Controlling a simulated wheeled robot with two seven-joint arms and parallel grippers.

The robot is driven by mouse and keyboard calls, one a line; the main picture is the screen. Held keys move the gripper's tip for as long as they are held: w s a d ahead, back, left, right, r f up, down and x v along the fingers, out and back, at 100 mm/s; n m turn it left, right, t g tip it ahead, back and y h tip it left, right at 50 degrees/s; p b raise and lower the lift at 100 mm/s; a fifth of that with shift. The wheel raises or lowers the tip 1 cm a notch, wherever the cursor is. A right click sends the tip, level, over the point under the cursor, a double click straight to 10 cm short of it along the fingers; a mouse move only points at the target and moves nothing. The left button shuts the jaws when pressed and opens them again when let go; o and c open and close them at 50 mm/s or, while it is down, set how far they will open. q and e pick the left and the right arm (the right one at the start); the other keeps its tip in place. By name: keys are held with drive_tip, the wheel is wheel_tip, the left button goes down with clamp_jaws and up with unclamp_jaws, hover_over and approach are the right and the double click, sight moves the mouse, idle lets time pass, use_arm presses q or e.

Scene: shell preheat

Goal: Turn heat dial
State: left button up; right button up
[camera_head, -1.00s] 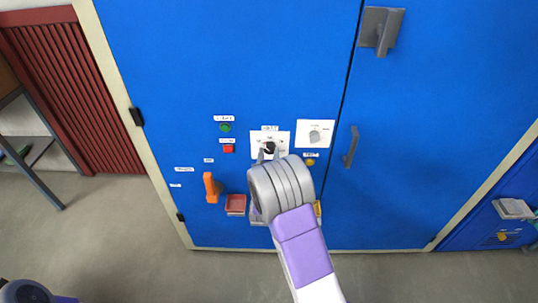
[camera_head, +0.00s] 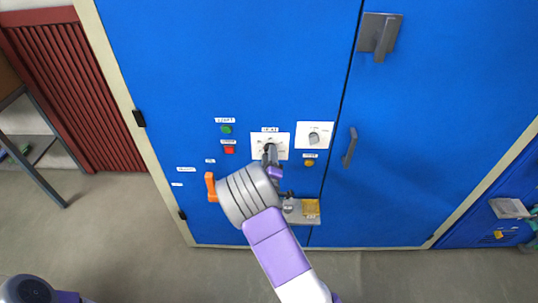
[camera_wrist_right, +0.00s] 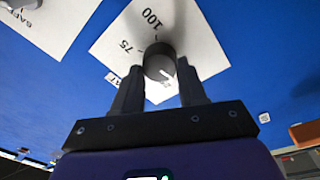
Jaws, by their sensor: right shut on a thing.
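The heat dial (camera_wrist_right: 158,62) is a dark round knob with a white pointer mark on a white plate marked 75 and 100 in the right wrist view. In the head view its white plate (camera_head: 285,138) is on the blue cabinet door, and my gripper partly covers the knob. My right gripper (camera_wrist_right: 160,85) is shut on the knob, with one finger on each side of it. It also shows in the head view (camera_head: 270,152). My left gripper is not in view; only part of my left arm shows at the lower left.
A second white plate with a grey knob (camera_head: 314,138) sits right of the dial. Green (camera_head: 226,129) and red (camera_head: 230,150) buttons are to the left. An orange handle (camera_head: 211,187) and a small shelf with a yellow tray (camera_head: 311,208) are lower down. A door handle (camera_head: 350,147) sticks out at right.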

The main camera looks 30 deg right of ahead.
drive_tip(key=shift+n+p, duration=0.45)
drive_tip(key=shift+n, duration=1.35)
drive_tip(key=shift+d+f+n, duration=0.1)
drive_tip(key=shift+n, duration=0.2)
drive_tip(key=o, duration=1.1)
drive_tip(key=shift+c, duration=0.2)
drive_tip(key=shift+s, duration=0.1)
drive_tip(key=v, duration=0.7)
drive_tip(key=shift+s+p, duration=0.2)
drive_tip(key=shift+p, duration=0.15)
